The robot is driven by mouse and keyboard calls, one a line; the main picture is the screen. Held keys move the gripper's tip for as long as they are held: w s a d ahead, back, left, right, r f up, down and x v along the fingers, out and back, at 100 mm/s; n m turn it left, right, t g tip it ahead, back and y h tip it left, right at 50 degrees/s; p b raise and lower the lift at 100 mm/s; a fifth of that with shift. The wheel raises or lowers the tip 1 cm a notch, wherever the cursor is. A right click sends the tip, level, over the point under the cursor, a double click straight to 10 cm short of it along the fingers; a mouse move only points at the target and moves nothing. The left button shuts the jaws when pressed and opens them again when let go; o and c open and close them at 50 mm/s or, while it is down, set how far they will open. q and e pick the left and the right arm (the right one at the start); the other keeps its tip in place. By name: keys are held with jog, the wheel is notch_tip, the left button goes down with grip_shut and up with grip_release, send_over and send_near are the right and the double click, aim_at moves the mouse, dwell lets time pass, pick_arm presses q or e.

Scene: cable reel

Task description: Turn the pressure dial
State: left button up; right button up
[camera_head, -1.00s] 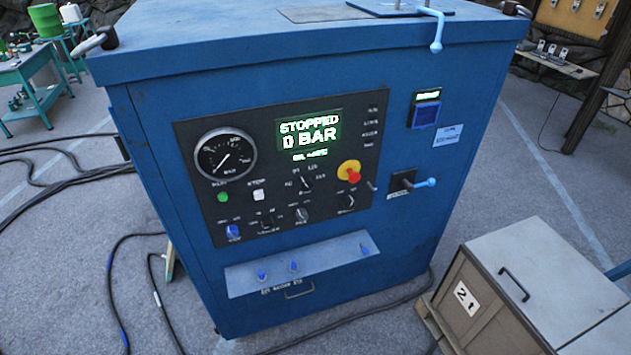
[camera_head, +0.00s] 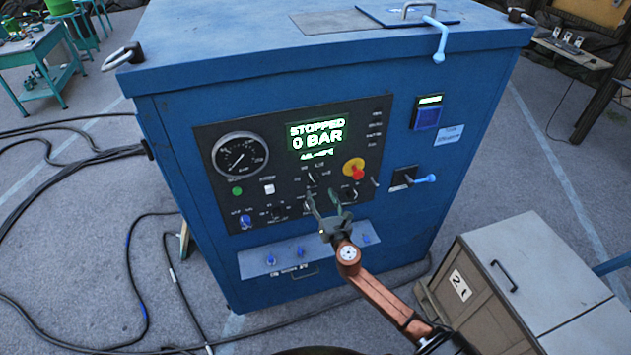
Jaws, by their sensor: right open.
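The blue machine (camera_head: 180,190) carries a black control panel (camera_head: 225,150) on its front. A small dark rotary knob with marks around it, which looks like the pressure dial (camera_head: 312,179), sits below the lit display. My right gripper (camera_head: 323,199) is open and empty in front of the panel, its fingers pointing up toward the knob. Its left fingertip appears just below the knob; I cannot tell whether it touches. The gripper hides part of the lower knob row. The display (camera_head: 318,133) reads STOPPED, 0 BAR. My left gripper is not in view.
A round gauge (camera_head: 240,155) is at the panel's upper left, and a red and yellow stop button (camera_head: 355,169) is right of the knob. A blue-handled switch (camera_head: 413,179) sticks out farther right. A grey-topped cabinet (camera_head: 540,245) stands right. Black cables (camera_head: 145,285) lie on the floor.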

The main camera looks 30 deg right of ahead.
aim_at(315, 182)
jog(key=x, duration=0.7)
jog(key=shift+w+d+f, duration=0.1)
jog(key=c, duration=1.2)
